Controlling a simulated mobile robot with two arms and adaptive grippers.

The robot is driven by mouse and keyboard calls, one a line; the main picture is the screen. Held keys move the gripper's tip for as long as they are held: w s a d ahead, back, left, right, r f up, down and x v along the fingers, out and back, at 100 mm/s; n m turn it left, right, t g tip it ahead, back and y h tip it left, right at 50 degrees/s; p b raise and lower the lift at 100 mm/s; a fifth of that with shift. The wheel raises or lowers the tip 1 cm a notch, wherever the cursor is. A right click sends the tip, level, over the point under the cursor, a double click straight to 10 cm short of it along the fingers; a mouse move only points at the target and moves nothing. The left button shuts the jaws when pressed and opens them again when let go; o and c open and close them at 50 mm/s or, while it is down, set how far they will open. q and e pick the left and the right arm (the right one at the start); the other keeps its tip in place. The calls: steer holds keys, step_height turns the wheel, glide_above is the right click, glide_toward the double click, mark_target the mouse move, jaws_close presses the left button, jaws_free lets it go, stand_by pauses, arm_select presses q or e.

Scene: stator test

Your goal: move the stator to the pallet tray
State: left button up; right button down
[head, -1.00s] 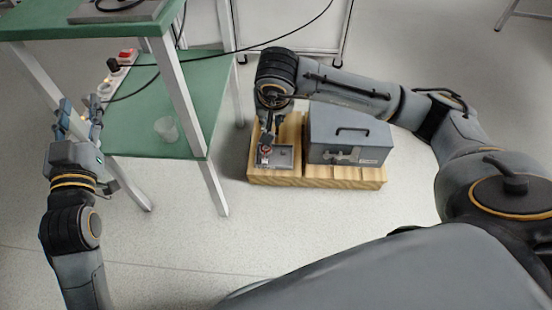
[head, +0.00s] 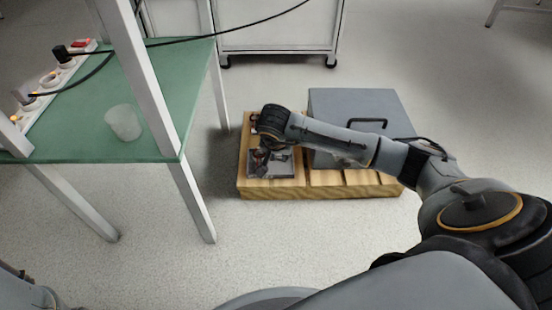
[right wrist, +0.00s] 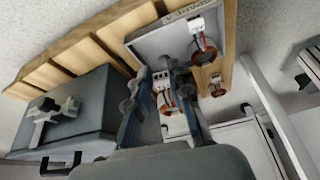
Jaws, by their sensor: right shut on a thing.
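The grey pallet tray (head: 285,168) lies on the left part of the wooden pallet on the floor. It also shows in the right wrist view (right wrist: 150,46). My right gripper (head: 261,158) is low over the tray's left side. In the right wrist view its fingers (right wrist: 165,80) are shut on a stator (right wrist: 166,103), a small ring with red windings and a white connector. A second stator (right wrist: 204,50) sits on the tray. A third one (right wrist: 217,88) is on the wood beside the tray. The left gripper is out of view.
A grey case with a handle (head: 357,105) stands on the wooden pallet (head: 330,190), right of the tray. A green-topped table (head: 175,100) at left holds a translucent cup (head: 123,122) and a power strip (head: 48,85). A white cabinet (head: 280,38) stands behind. The front floor is clear.

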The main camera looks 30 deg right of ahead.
steer(key=shift+f+b, duration=2.05)
steer(key=shift+f, duration=0.25)
steer(key=shift+f, duration=0.15)
steer(key=shift+f+b, duration=0.45)
steer(key=shift+f, duration=0.15)
